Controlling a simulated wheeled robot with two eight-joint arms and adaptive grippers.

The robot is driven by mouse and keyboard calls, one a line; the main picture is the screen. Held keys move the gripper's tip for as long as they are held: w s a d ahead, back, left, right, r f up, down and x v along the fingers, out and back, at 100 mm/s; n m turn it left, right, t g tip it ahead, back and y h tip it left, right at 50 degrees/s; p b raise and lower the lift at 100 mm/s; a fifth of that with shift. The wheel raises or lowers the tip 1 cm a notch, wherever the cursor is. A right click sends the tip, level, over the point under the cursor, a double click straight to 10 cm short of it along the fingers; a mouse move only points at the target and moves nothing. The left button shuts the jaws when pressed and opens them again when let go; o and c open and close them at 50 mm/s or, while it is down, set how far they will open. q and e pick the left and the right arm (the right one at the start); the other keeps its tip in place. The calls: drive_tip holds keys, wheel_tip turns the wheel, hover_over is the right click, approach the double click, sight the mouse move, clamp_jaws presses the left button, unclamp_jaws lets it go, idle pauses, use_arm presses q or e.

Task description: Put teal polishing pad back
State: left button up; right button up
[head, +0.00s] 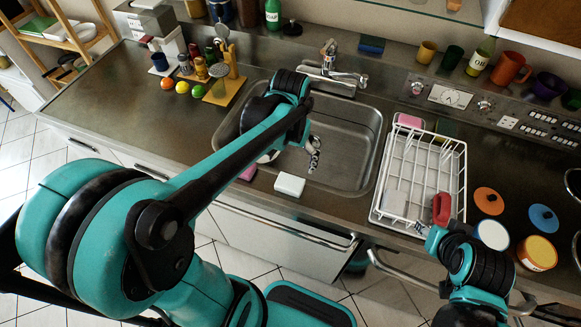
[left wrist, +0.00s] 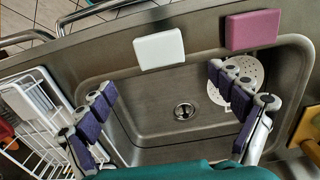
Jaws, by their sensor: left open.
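My left gripper (head: 313,150) hangs over the sink basin (head: 352,160); in the left wrist view (left wrist: 163,85) its purple-padded fingers are spread with nothing between them. A white block-shaped pad (head: 289,184) lies on the sink's front edge and shows in the left wrist view (left wrist: 159,49). Left of it in the head view is a pink pad (head: 247,173), also in the left wrist view (left wrist: 252,30). A blue-green pad (head: 372,45) lies behind the sink; I cannot tell if it is the teal one. My right gripper (head: 434,233) is by the dish rack's front corner, its fingers unclear.
The white wire dish rack (head: 377,205) stands right of the sink and holds a pink block (head: 409,120). A red item (head: 441,208) is at its front corner. Round discs, orange (head: 489,200) and blue (head: 543,218), lie further right. The tap (head: 330,60) rises behind the basin.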

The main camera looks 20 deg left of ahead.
use_arm(q)
drive_tip(key=s+d+r+t, duration=0.2)
drive_tip(key=s+r+t, duration=0.2)
drive_tip(key=s+t, duration=0.2)
drive_tip(key=shift+s+d+r+t+p, duration=0.15)
drive_tip(key=shift+s+r+t+p, duration=0.15)
drive_tip(key=shift+t, duration=0.4)
